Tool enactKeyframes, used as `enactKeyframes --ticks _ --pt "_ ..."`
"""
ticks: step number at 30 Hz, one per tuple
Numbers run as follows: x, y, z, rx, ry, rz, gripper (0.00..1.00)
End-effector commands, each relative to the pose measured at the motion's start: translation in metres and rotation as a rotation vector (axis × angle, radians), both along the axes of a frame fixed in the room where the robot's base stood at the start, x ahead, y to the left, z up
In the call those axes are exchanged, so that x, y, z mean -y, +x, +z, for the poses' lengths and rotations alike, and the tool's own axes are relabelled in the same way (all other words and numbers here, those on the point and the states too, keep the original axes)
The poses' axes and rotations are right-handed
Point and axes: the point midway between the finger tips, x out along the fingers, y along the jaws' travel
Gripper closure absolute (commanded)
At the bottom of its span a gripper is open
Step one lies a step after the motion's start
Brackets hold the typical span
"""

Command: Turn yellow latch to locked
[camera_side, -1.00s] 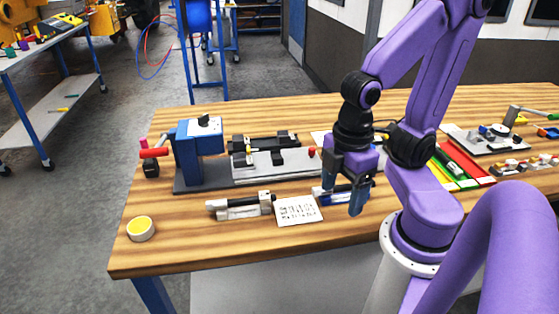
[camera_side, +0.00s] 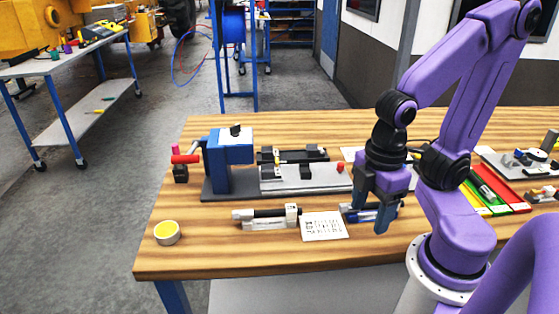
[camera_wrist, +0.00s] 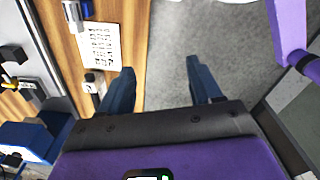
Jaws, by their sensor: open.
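A small yellow piece (camera_side: 277,165), which looks like the latch, is on the black-and-grey fixture (camera_side: 310,180) at mid-table in the side view. It is too small to tell which way it is turned. A small yellow spot also shows at the left edge of the wrist view (camera_wrist: 10,87), though I cannot tell if it is the same piece. My gripper (camera_side: 370,218) is to the right of the fixture and nearer the table's front edge, apart from the yellow piece. In the wrist view my gripper (camera_wrist: 160,68) is open, with nothing between its dark blue fingers.
A blue press-like block (camera_side: 230,150) with a red handle stands left of the fixture. A printed card (camera_side: 324,227) and a black cylinder with light ends (camera_side: 262,218) lie in front. A yellow-topped round tub (camera_side: 167,233) sits at the front left. Coloured trays (camera_side: 505,193) lie right.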

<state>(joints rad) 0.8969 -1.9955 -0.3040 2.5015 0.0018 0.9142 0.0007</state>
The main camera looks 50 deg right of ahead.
Motion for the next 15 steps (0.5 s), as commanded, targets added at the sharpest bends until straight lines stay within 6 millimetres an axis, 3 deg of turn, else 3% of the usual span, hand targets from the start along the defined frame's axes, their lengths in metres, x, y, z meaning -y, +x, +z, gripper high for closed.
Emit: enactKeyframes --ticks 4,7,15 --pt "-0.008 0.013 0.006 -0.009 -0.005 -0.061 0.37" --pt "-0.019 0.036 0.016 -0.027 -0.018 -0.168 0.37" --pt "-0.040 0.131 0.046 -0.103 -0.053 -0.558 0.37"
